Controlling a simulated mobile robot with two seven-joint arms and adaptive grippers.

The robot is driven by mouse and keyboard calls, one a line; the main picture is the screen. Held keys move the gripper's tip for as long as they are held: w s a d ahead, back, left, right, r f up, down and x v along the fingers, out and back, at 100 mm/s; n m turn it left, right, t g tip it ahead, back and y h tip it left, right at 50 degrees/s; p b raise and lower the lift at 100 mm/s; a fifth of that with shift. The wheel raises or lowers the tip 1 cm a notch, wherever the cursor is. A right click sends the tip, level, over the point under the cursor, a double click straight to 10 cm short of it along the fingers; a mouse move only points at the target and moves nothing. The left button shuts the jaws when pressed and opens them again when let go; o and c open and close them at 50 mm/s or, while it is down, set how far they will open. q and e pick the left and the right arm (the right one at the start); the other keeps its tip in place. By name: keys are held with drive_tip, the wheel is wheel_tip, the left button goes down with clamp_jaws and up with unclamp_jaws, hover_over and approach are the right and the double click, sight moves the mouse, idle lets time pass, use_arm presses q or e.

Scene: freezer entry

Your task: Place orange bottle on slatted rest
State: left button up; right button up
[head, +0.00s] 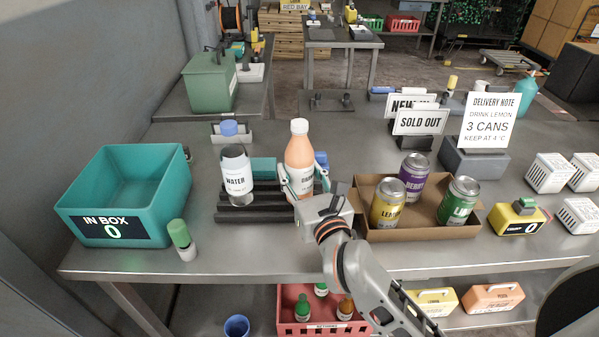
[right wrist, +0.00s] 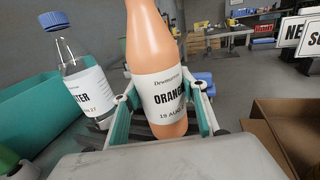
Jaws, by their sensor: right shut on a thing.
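The orange bottle (head: 299,158) has a white cap and a white label. My right gripper (head: 303,185) is shut around its body and holds it nearly upright over the right part of the dark slatted rest (head: 240,215). The bottle also shows large in the right wrist view (right wrist: 160,75), between the green-padded fingers (right wrist: 163,120). A clear water bottle (head: 236,175) with a blue cap stands on the left part of the rest. My left gripper is not in view.
A teal in-box (head: 75,204) and a green-capped marker (head: 182,240) are on the left. A cardboard tray (head: 440,231) with three cans is close on the right. Signs (head: 420,121) stand behind it. A red crate (head: 290,325) is below the table.

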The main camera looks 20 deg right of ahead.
drive_tip(key=shift+r, duration=0.1)
drive_tip(key=o, duration=1.6)
drive_tip(key=shift+f, duration=0.2)
drive_tip(key=shift+r, duration=0.15)
drive_tip(key=shift+s, duration=0.2)
drive_tip(key=s+b, duration=0.1)
drive_tip(key=s, duration=1)
drive_tip(key=shift+s+d+b, duration=0.15)
drive_tip(key=shift+s+b, duration=0.15)
drive_tip(key=shift+s, duration=0.05)
